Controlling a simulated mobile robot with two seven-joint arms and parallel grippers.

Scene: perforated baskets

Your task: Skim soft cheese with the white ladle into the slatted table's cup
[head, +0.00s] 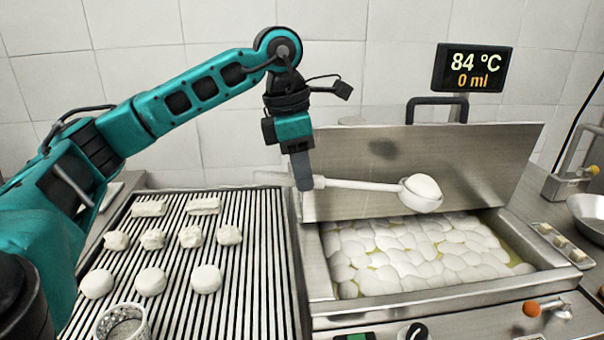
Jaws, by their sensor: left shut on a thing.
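My left gripper (303,183) is shut on the handle of the white ladle (360,185). It holds the ladle roughly level above the left side of the steel vat (320,298). The ladle's bowl (424,204) is over the vat and carries a rounded white lump of soft cheese (424,187). More soft cheese (410,255) floats in the vat as a crowded layer of white lumps in yellowish liquid. A perforated cup (122,323) stands at the front of the slatted table (262,250), partly cut off by the lower picture edge. My right gripper is not in view.
Several white cheese pieces (151,281) lie in rows on the slatted table. The vat's raised steel lid (440,165) stands behind the ladle. A display (474,68) reads 84 °C and 0 ml.

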